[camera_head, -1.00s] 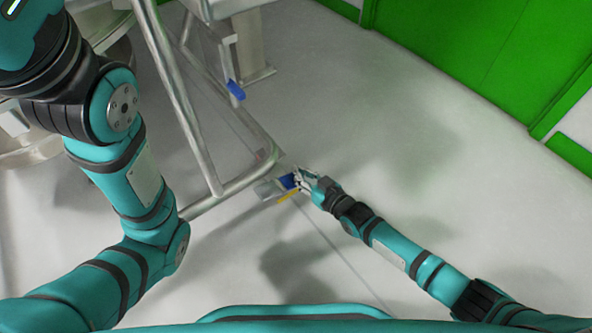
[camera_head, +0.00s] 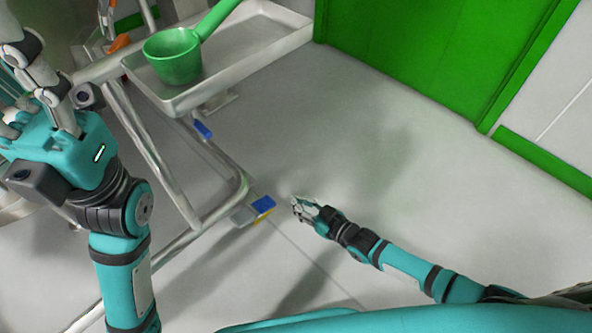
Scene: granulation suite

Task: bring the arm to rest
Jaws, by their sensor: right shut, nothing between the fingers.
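My right arm reaches in from the lower right, low over the floor. Its gripper (camera_head: 300,206) is shut and empty. It is just right of a blue caster pedal (camera_head: 263,204), with a gap between them. My left arm rises along the left side of the picture. Its gripper (camera_head: 22,82) is at the upper left, partly cut off by the picture edge, and I cannot tell how far its fingers are apart.
A metal cart frame (camera_head: 158,150) stands between my arms, with a second blue pedal (camera_head: 202,130) farther back. A metal tray (camera_head: 262,50) holds a green scoop (camera_head: 174,57). A green door (camera_head: 420,50) is behind. The floor (camera_head: 400,170) at right is clear.

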